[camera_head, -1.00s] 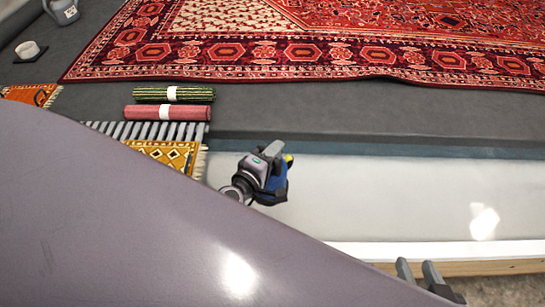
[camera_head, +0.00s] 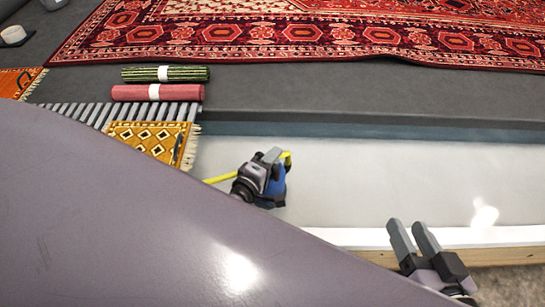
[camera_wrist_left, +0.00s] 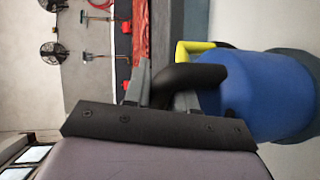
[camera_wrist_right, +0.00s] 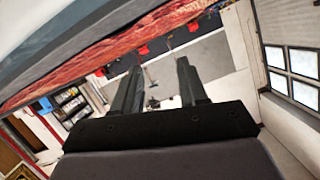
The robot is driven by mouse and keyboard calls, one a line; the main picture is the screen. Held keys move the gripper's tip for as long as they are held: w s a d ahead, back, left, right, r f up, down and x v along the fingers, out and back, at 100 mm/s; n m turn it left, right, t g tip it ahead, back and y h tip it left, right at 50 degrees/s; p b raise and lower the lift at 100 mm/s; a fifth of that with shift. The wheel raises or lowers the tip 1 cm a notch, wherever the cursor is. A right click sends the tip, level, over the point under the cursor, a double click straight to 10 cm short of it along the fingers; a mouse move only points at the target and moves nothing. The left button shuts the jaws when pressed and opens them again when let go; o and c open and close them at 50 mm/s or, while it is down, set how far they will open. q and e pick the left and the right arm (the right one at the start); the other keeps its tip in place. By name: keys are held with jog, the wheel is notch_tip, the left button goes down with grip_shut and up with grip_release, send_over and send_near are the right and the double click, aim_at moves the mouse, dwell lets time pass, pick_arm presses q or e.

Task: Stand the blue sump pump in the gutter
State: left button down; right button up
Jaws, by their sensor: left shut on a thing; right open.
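The blue sump pump (camera_head: 272,190) hangs in my left gripper (camera_head: 274,158), over the pale gutter (camera_head: 370,180). In the left wrist view the pump's blue body (camera_wrist_left: 262,92) shows beside the fingers, which are shut on its black handle (camera_wrist_left: 196,78). A yellow hose or cord (camera_head: 220,178) runs from the pump toward the left. Whether the pump's base touches the gutter floor cannot be told. My right gripper (camera_head: 412,232) is open and empty near the gutter's front edge; its spread fingers also show in the right wrist view (camera_wrist_right: 158,88).
A grating (camera_head: 150,112) lies left of the gutter, with a small yellow rug (camera_head: 150,138) on it. Two rolled rugs, green (camera_head: 165,74) and pink (camera_head: 158,92), lie behind. A large red rug (camera_head: 300,35) covers the grey floor. The gutter's right part is clear.

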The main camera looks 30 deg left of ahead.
pick_arm(q)
notch_tip(320, 180, down, 2)
jog(key=shift+w+f+b, duration=0.15)
jog(key=shift+f+b, duration=0.1)
jog(key=shift+b, duration=0.8)
jog(key=shift+f+b, duration=0.4)
jog(key=shift+f, duration=0.15)
pick_arm(e)
jog(key=shift+s+d+n+t+h, duration=0.25)
jog(key=shift+d+n+t+h, duration=0.2)
jog(key=shift+d+t, duration=0.4)
pick_arm(q)
jog(key=shift+f, duration=0.15)
pick_arm(e)
jog(key=shift+d, duration=0.1)
pick_arm(q)
jog(key=shift+f, duration=0.1)
jog(key=c, duration=0.9)
grip_release()
jog(key=shift+s+f, duration=0.15)
jog(key=shift+s, duration=0.05)
